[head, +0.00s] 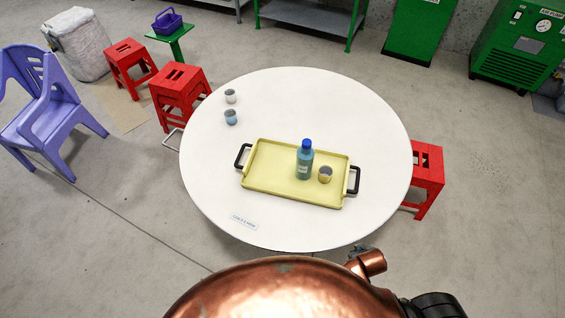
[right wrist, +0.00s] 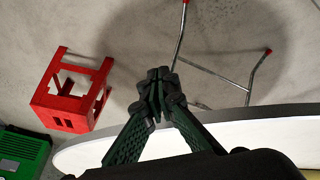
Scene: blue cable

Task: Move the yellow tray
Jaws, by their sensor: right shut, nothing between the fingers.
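The yellow tray (head: 270,185) lies flat on the round white table (head: 300,100). It has a black handle at its left end and another at its right end. A blue-green bottle with a blue cap (head: 305,162) and a small grey cup (head: 325,175) stand upright on the tray. My right gripper (right wrist: 158,85) is shut and empty in the right wrist view, beside the table's edge and apart from the tray. A corner of yellow shows at the lower right of that view. My left gripper is not in view.
Two cups, one whitish (head: 231,96) and one blue-grey (head: 231,117), stand on the table's left part. A label (head: 244,222) lies near the front edge. Red stools (head: 427,178) (head: 179,92) stand close to the table, and a purple chair (head: 45,100) stands at far left.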

